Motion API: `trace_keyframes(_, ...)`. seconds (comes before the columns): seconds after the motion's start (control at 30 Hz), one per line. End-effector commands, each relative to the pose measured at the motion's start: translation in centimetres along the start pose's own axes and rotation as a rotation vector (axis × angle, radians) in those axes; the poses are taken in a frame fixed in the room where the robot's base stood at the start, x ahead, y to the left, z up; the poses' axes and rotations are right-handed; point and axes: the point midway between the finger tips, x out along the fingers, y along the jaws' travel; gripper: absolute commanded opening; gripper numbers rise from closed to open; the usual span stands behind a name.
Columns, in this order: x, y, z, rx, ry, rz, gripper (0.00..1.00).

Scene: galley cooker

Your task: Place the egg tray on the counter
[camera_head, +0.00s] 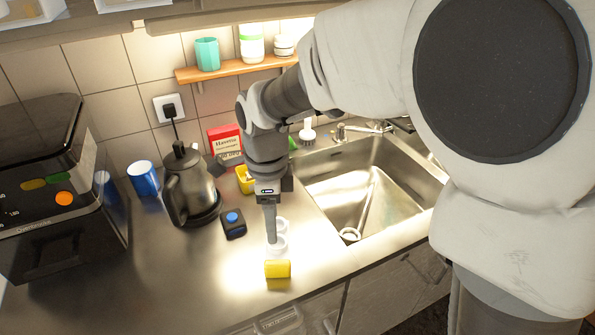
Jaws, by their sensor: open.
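A small pale, see-through piece with rounded cups (281,243) sits on the steel counter (200,270), left of the sink; it looks like the egg tray, but my gripper partly covers it. My gripper (272,238) points straight down, its fingertips at the left side of this piece. Whether they touch it I cannot tell. The jaws are open, though only one finger shows clearly. Nothing is seen held between them.
A yellow block (277,269) lies just in front, near the counter edge. A blue-buttoned dark box (233,224), a kettle (188,185) and a blue mug (143,178) stand to the left. The sink (365,200) is right. The front left counter is clear.

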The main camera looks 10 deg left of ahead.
Motion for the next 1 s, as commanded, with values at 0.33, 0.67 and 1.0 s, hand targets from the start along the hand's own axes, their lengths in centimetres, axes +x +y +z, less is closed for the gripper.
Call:
trace_keyframes(0.33,7.7,0.1,-0.2,-0.001,0.002,0.005,0.65)
trace_keyframes(0.67,11.2,0.0,-0.1,-0.001,0.0,0.0,0.65)
trace_keyframes(1.0,15.5,-0.2,-0.3,-0.002,0.001,0.003,0.65)
